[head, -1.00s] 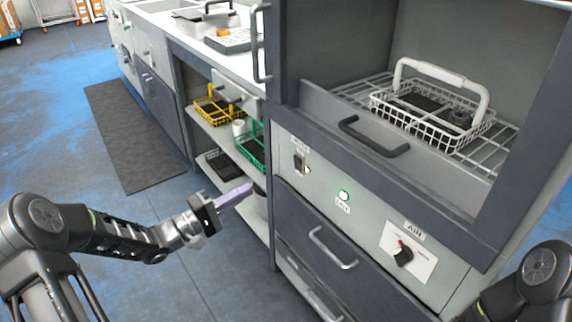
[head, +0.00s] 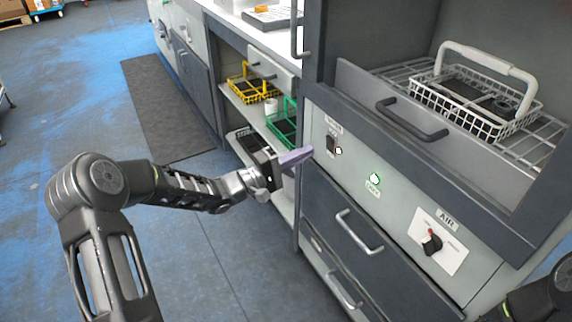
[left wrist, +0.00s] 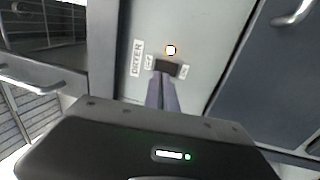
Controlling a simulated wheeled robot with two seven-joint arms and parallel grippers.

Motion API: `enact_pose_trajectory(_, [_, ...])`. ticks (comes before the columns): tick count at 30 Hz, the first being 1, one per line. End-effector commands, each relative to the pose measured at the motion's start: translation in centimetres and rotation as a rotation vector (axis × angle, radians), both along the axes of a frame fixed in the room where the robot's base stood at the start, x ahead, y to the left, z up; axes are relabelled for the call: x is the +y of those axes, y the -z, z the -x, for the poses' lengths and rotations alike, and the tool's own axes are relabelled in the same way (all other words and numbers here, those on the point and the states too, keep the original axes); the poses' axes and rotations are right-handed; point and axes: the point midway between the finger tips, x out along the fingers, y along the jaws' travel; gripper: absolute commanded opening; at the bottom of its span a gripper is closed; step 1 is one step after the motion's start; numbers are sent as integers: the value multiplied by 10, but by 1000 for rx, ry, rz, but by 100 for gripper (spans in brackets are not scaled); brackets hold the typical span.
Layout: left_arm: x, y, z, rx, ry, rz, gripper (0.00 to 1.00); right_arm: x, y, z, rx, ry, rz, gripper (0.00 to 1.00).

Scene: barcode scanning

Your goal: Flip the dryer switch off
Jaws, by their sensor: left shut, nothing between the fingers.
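In the left wrist view the switch (left wrist: 167,68) sits by the DRYER label (left wrist: 137,58), with the lit lamp (left wrist: 171,50) close by. My left gripper (head: 309,151) has purple fingers, shut and empty, pointing at the switch. In the left wrist view the fingertips (left wrist: 163,82) appear right at the switch's edge; I cannot tell whether they touch. Of my right arm only a dark part shows at the bottom right, without its gripper.
A green lit lamp (head: 374,179) and an AIR knob (head: 432,243) are on the same panel. A cabinet handle (head: 411,119) juts out above, and a drawer handle (head: 359,231) below. A white wire basket (head: 477,112) stands on the rack.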

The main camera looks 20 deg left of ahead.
Motion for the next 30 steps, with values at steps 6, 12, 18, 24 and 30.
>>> enact_pose_trajectory(6, [-23, -4, -26, -2, 1, 1, 0, 0, 9, 0, 0, 1, 0, 36])
enact_pose_trajectory(12, [-29, -6, -35, -1, 0, -1, 0, 0, 10, 0, 0, 1, 0, 36])
enact_pose_trajectory(18, [-30, -7, -36, -1, 0, -1, 0, 0, 10, 0, 0, 1, 0, 36])
enact_pose_trajectory(24, [-30, -9, -36, 6, 0, -6, 0, 0, 5, 0, 0, 1, 0, 36])
enact_pose_trajectory(30, [-35, -21, -41, 58, 1, -49, 0, 0, -28, 0, -1, -2, 0, 36])
